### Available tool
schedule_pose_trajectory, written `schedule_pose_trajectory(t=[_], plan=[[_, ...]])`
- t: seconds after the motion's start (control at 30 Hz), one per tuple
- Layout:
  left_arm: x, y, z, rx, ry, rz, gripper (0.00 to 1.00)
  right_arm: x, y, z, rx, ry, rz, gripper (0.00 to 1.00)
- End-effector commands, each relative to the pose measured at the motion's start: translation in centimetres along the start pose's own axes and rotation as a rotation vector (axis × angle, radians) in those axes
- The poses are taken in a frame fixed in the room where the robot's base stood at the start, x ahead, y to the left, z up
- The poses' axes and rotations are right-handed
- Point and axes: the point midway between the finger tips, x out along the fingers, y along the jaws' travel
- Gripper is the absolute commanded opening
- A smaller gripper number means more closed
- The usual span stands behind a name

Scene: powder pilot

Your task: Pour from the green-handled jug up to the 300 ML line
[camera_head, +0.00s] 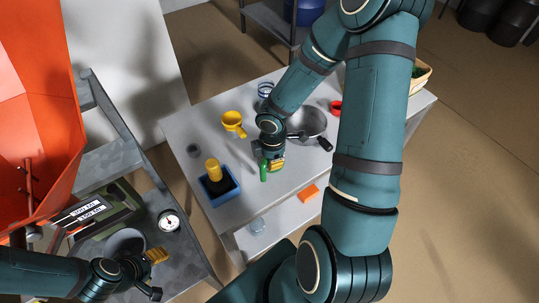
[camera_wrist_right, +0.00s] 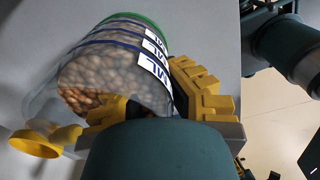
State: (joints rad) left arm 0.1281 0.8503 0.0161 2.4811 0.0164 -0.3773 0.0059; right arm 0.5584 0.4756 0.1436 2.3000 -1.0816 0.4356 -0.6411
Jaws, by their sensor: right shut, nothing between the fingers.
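The wrist view shows a clear container (camera_wrist_right: 100,75) of brown bean-like pieces, with a green edge, blue lines and white labels, partly cut off by my fingers. A green upright piece (camera_head: 264,170) shows beside my right gripper (camera_head: 274,164) in the head view; I cannot tell whether it is the jug's handle. My right gripper, also in the wrist view (camera_wrist_right: 150,105), is shut with nothing held, close to the container. White labels (camera_head: 88,215) reading 300 ML and 250 ML lie at the left. My left gripper (camera_head: 156,272) is low by a grey round vessel (camera_head: 125,240); its opening is unclear.
The white table (camera_head: 210,125) holds a yellow scoop (camera_head: 233,122), a blue tray (camera_head: 212,193) with a yellow-topped item, a grey pan (camera_head: 308,120) and a red item (camera_head: 335,107). A dial (camera_head: 168,221) is on the grey left bench. An orange hopper (camera_head: 35,110) stands at left.

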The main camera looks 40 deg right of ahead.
Motion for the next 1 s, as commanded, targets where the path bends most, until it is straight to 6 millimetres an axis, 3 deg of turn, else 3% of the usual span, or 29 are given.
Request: schedule_pose_trajectory(t=[1.0], plan=[[-3.3,1.2,-0.5,0.000,0.000,0.000,0.58,-3.9,0.0,0.0,0.000,0.000,0.001,0.00]])
